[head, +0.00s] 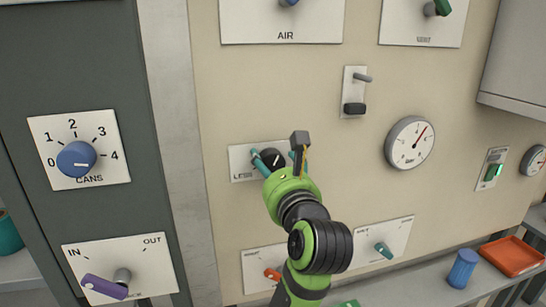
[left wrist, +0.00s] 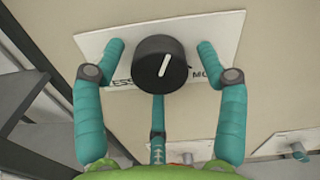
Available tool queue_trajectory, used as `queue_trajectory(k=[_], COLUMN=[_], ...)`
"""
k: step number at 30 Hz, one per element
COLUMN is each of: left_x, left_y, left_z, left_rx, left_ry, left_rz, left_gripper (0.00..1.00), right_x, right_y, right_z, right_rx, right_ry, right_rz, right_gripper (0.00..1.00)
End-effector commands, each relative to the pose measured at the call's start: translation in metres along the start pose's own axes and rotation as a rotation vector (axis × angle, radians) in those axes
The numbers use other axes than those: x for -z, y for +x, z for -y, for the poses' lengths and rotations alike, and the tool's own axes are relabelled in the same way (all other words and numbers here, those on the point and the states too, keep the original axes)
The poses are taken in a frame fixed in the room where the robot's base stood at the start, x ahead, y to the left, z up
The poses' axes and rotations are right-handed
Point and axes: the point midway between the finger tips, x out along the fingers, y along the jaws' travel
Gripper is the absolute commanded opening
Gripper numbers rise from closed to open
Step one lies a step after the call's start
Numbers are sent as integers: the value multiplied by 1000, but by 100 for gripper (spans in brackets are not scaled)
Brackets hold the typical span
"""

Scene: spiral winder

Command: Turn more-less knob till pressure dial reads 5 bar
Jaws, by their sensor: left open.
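The black more-less knob (head: 271,158) sits on a white plate low on the beige panel, left of the middle. In the left wrist view the knob (left wrist: 160,66) shows a white mark leaning slightly right at its top, with partly hidden lettering below it. My left gripper (head: 279,161) is at the knob, its teal fingers open on both sides of it. The wrist view shows gaps between the knob and the fingers. A round pressure dial (head: 409,143) is to the right; its red needle points to the upper right, and its numbers are too small to read.
A lever switch (head: 355,92) is above and right of the knob. A cans knob (head: 76,159) and a purple in-out handle (head: 104,287) are on the dark panel at left. A shelf below holds a blue cup (head: 463,269) and an orange tray (head: 512,254).

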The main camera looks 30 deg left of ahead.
Motion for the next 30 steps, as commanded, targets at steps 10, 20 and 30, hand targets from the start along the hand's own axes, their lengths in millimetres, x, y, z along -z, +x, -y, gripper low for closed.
queue_trajectory(k=[10,20,30], left_x=[1,2,3], left_y=[6,6,6], left_z=[0,0,-1], left_rx=[1,0,-2], left_ry=[0,6,136], left_rz=[0,-3,-7], left_gripper=[73,16,16], right_x=[0,0,-1], right_y=[-3,-2,3], right_z=[0,0,0], right_rx=[0,0,0], right_ry=[0,0,0], right_rz=[1,1,2], right_gripper=[73,73,73])
